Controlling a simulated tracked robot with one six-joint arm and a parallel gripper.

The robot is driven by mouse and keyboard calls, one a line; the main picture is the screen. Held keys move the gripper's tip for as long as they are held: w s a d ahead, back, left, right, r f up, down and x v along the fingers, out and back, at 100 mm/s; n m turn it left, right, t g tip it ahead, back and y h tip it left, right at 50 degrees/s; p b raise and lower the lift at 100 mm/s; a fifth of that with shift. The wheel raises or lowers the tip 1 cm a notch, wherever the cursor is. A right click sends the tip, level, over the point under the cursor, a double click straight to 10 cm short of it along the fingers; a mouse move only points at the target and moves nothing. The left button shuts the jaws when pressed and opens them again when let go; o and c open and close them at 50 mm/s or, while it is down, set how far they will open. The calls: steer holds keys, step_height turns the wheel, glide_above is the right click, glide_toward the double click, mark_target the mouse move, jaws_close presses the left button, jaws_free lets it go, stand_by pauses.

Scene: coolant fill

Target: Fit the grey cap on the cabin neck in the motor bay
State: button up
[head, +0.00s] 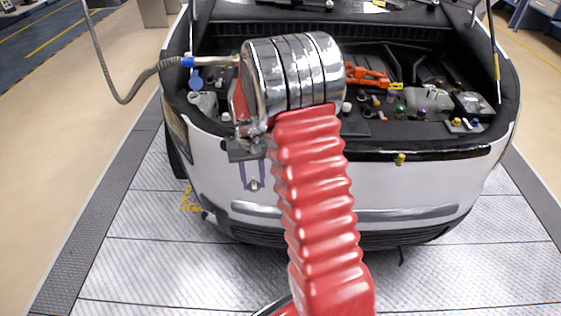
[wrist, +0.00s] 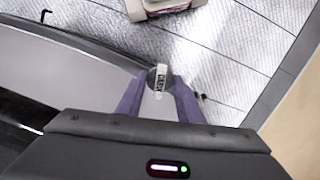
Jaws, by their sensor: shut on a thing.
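My gripper (head: 253,182) hangs in front of the car's left front, outside the motor bay and below its rim. Its purple fingers also show in the wrist view (wrist: 159,98), shut on the grey cap (wrist: 160,77). The cap is round and grey with a white label strip across it. The motor bay (head: 375,55) is open behind my arm. I cannot tell which neck is the cabin one; my arm covers part of the bay's left and middle.
An orange cable (head: 368,76) and several small coloured caps lie in the bay. A blue cap (head: 195,82) sits at the left. A grey hose (head: 122,101) with a blue collar runs in from the left. The white bumper (head: 410,185) is close to my gripper. Floor in front is clear.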

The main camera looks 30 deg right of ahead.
steer(key=a+f+n, duration=0.4)
steer(key=a+f, duration=0.3)
steer(key=a, duration=0.5)
steer(key=shift+s+a+f+h, duration=0.15)
steer(key=shift+a+f+h, duration=0.05)
steer(key=shift+f+h, duration=0.1)
steer(key=shift+s, duration=0.1)
